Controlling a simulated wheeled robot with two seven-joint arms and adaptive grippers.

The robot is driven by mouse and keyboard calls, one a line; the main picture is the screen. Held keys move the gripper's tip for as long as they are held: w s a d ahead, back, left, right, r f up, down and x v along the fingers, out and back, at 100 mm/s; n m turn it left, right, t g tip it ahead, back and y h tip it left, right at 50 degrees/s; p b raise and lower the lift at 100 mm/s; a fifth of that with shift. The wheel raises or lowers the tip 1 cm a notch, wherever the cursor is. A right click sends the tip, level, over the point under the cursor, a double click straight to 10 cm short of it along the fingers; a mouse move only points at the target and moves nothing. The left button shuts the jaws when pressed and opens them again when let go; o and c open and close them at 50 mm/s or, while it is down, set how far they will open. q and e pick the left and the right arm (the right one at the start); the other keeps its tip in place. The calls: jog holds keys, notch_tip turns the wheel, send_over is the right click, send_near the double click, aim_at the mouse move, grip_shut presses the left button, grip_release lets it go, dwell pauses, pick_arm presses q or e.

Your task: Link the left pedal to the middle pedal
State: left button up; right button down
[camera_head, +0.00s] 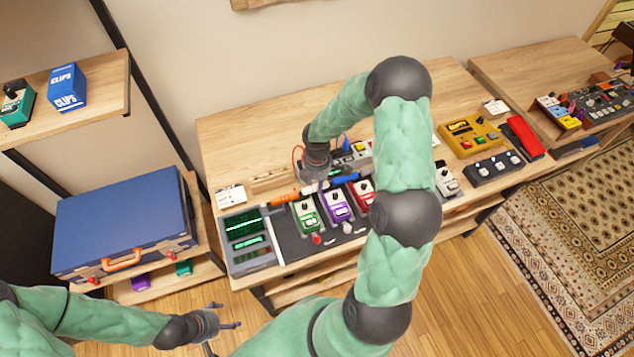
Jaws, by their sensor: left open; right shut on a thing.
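Three pedals stand in a row on a dark board on the wooden bench: a green left pedal (306,216), a purple middle pedal (338,207) and a red pedal (362,192), partly behind my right arm. My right gripper (318,184) points down just behind the green and purple pedals. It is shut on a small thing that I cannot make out. Orange (285,197) and blue (346,178) pieces lie close by its fingers; whether either is held is unclear. My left gripper (228,325) is open and empty, low in front of the bench.
A green-screened device (247,242) stands left of the pedal board. A yellow pedal (470,135) and a black footswitch (494,166) are to the right. A blue case (124,221) sits on the left shelf. My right arm hides the bench's middle.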

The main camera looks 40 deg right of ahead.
dwell(0.3)
jog(key=shift+c, duration=2.4)
grip_release()
jog(key=shift+r+p, duration=2.95)
jog(key=shift+r, duration=0.55)
jog(key=shift+f, duration=0.1)
